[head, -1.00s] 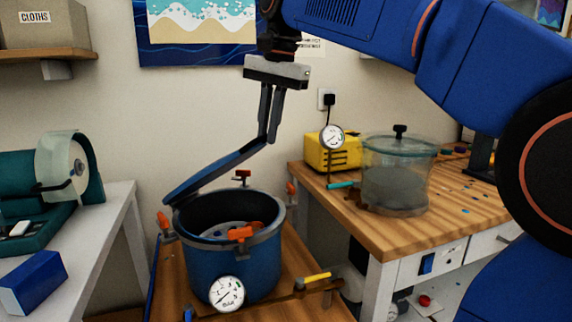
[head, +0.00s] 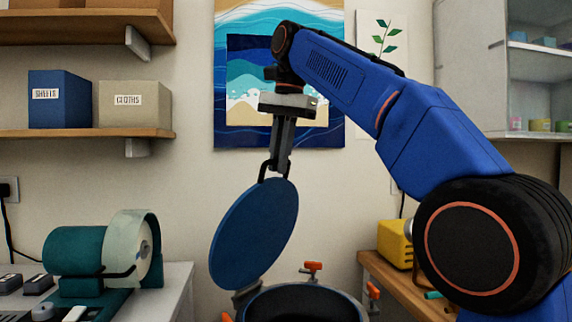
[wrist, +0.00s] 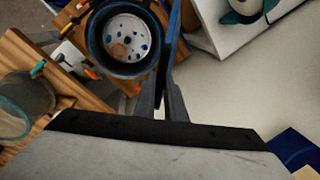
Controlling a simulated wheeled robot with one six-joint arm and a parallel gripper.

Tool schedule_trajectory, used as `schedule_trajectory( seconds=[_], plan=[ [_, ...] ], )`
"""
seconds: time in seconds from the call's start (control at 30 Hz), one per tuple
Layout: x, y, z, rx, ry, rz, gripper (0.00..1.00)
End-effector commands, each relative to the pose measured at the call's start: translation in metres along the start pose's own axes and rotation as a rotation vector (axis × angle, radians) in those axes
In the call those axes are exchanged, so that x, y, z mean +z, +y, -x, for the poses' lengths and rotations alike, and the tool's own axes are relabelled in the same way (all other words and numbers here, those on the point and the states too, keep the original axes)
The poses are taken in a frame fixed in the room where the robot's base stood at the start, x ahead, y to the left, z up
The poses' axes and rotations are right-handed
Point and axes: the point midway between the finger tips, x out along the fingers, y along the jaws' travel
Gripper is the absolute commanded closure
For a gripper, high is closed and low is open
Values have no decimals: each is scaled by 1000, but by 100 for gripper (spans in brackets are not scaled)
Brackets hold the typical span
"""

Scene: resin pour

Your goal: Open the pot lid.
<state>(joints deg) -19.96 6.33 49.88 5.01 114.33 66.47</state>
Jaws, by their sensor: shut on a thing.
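The blue round pot lid (head: 254,235) stands steeply tilted up from the left rim of the pot (head: 300,303), hinged there. My gripper (head: 277,165) is shut on the lid's dark handle at the lid's upper edge. In the wrist view the pot (wrist: 93,62) shows open from above, with a pale, speckled round inside it. The lid (wrist: 172,50) shows edge-on in the wrist view, beside the pot's opening, with my gripper's fingers (wrist: 160,100) at its near end. Most of the pot's body is below the head view.
A teal tape dispenser (head: 105,255) is on the white bench at left. A yellow box (head: 395,243) sits on the wooden bench at right. Shelves with boxes (head: 134,104) hang at upper left.

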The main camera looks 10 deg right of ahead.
Motion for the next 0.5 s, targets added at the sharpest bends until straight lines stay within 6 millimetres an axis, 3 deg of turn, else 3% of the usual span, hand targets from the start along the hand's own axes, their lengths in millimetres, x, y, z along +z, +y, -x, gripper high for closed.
schedule_trajectory(
  seconds=[0.47, 0.5],
  plan=[
    [-2, -5, -3, 6, -2, 0, 100],
    [-2, -5, -3, 7, -2, 0, 88]
  ],
)
